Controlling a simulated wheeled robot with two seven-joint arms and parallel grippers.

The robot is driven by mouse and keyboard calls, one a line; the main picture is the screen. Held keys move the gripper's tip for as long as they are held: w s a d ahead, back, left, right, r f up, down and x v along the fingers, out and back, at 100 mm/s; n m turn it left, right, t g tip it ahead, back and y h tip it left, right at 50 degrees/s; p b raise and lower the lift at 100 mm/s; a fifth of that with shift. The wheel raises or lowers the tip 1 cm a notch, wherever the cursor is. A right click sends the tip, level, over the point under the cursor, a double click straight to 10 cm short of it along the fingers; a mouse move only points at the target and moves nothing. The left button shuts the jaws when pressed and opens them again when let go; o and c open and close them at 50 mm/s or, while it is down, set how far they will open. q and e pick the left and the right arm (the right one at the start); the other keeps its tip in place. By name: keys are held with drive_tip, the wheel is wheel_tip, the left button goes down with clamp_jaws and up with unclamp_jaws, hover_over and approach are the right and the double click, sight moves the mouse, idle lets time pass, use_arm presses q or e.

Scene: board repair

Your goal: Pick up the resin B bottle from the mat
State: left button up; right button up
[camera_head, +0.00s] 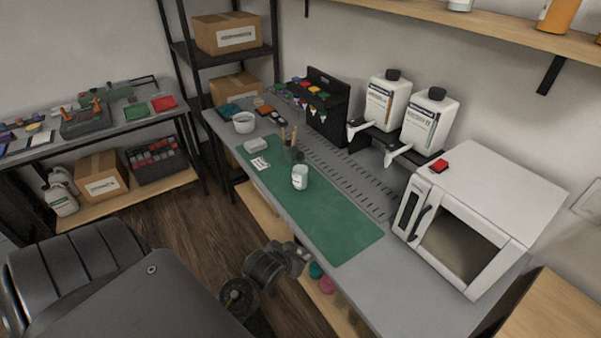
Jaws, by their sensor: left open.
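Two white bottles with black caps and printed labels, a left one (388,100) and a right one (430,120), stand upright in black holders at the back of the bench. Their labels are too small to read, so I cannot tell which is resin B. The green mat (335,220) lies along the bench front. A small white cup (300,178) with a mark on its side stands upright on it; I see no large bottle there. My left gripper (296,251) appears low near the bench's front edge, open, dark and hard to make out, apart from the bottles. My right gripper is not visible.
A white oven (470,215) with a red block on top stands right of the bottles. A holder of brushes (292,150) and a white box (255,145) are at the mat's far end. The mat's near half is clear. A wooden shelf (480,22) overhangs the back.

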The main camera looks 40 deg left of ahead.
sight(299, 158)
use_arm(q)
drive_tip(key=w+a+r+t, duration=0.1)
drive_tip(key=w+a, duration=0.1)
drive_tip(key=w+a+r+n+t+y, duration=0.1)
drive_tip(key=w+a+r, duration=0.1)
drive_tip(key=w, duration=0.1)
drive_tip(key=w+a+r+t, duration=0.1)
drive_tip(key=w+a+r, duration=0.1)
drive_tip(key=w, duration=0.1)
drive_tip(key=shift+a+r+n+t+y, duration=0.2)
drive_tip(key=shift+r+n+t+y, duration=0.1)
drive_tip(key=shift+y, duration=0.1)
drive_tip(key=w+a+r+t+y, duration=0.1)
drive_tip(key=w+a+r, duration=0.1)
drive_tip(key=w+a, duration=0.1)
drive_tip(key=w+a+r+n+t+y, duration=0.1)
drive_tip(key=w+a+r, duration=0.1)
drive_tip(key=w+a, duration=0.2)
drive_tip(key=w+a+r+n+t+y, duration=0.1)
drive_tip(key=w+a+r, duration=0.1)
drive_tip(key=w, duration=0.3)
drive_tip(key=shift+a+t+y+p, duration=0.3)
drive_tip(key=shift+a+p, duration=0.05)
drive_tip(key=shift+a, duration=0.35)
drive_tip(key=shift+w+r, duration=0.1)
drive_tip(key=shift+r, duration=0.05)
drive_tip(key=p+x, duration=0.1)
drive_tip(key=x, duration=0.3)
drive_tip(key=shift+w+a, duration=0.1)
drive_tip(key=shift+w, duration=0.3)
